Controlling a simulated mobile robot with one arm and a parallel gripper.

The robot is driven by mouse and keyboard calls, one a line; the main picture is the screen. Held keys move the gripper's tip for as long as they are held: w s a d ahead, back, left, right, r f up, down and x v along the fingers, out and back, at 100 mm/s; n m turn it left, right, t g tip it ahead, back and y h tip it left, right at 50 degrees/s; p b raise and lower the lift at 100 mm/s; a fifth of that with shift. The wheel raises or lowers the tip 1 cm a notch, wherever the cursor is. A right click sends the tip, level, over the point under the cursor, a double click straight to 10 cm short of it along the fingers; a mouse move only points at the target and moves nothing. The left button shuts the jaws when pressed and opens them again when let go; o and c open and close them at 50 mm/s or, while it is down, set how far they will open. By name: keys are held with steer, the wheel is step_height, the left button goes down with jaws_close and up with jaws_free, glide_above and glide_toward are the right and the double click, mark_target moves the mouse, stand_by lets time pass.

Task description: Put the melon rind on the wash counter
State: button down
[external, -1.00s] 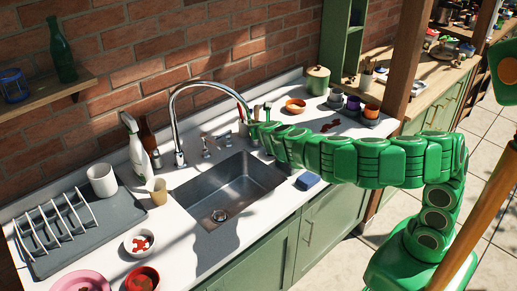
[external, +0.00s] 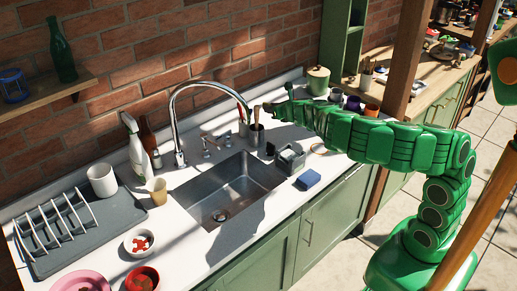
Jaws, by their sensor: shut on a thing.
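The wash counter (external: 192,232) is the white worktop around a steel sink (external: 232,190) along the brick wall. My gripper (external: 273,107) is over the counter's far part, right of the tap and close to the utensil cup. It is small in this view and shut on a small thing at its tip. I take this to be the melon rind, but its shape is too small to make out. My arm reaches in from the right and hides part of the counter behind it. I cannot tell whether the held thing touches the counter.
The tap (external: 178,125) arches over the sink. A drying rack (external: 60,228), a white mug (external: 103,180) and bowls (external: 139,242) crowd the left.

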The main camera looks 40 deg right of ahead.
steer(key=s+d+f+n+g+y, duration=0.1)
steer(key=s+d+n+g+y, duration=0.15)
steer(key=s+n+y, duration=0.35)
steer(key=s+d+f+n+g+y, duration=0.1)
steer(key=s+d+n+y, duration=0.35)
steer(key=s, duration=0.35)
glide_above(283, 137)
steer(key=s, duration=0.1)
steer(key=shift+m+y, duration=0.25)
steer(key=f, duration=0.8)
steer(key=shift+s+a+f, duration=0.15)
steer(key=shift+a, duration=0.05)
steer(key=shift+w+d+f, duration=0.1)
steer(key=shift+w+f, duration=0.55)
steer(key=shift+f, duration=1.65)
